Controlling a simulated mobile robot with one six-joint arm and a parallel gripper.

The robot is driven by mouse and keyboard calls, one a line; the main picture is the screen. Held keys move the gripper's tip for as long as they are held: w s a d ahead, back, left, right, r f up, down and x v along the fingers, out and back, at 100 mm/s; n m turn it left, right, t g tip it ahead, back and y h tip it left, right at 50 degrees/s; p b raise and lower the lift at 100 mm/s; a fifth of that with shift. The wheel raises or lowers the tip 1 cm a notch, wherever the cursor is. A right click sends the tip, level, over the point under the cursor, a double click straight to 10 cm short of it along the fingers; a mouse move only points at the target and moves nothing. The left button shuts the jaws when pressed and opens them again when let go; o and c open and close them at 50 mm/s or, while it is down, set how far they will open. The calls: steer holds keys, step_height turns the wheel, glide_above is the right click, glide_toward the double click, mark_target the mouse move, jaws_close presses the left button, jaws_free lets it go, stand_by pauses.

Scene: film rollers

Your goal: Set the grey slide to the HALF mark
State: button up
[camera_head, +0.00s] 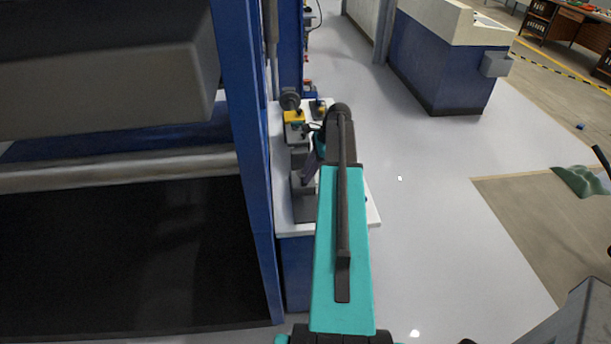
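My teal and dark arm reaches forward over a narrow white bench beside the blue machine frame. My gripper (309,170) is at the arm's far end, low over the bench and partly hidden by the arm. Its fingers are too small and dark to tell open from shut. A dark grey fixture (303,207) lies on the bench just below the gripper; it may hold the grey slide, but I cannot make the slide out. I cannot tell whether the gripper touches it. No HALF mark is readable.
The white bench (281,190) carries a yellow-topped control box (294,117) and small fittings behind the gripper. A blue machine post (246,150) stands close on the left. A blue and cream cabinet (446,62) stands farther back.

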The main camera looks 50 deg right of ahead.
steer(key=shift+x, duration=1.2)
jaws_close()
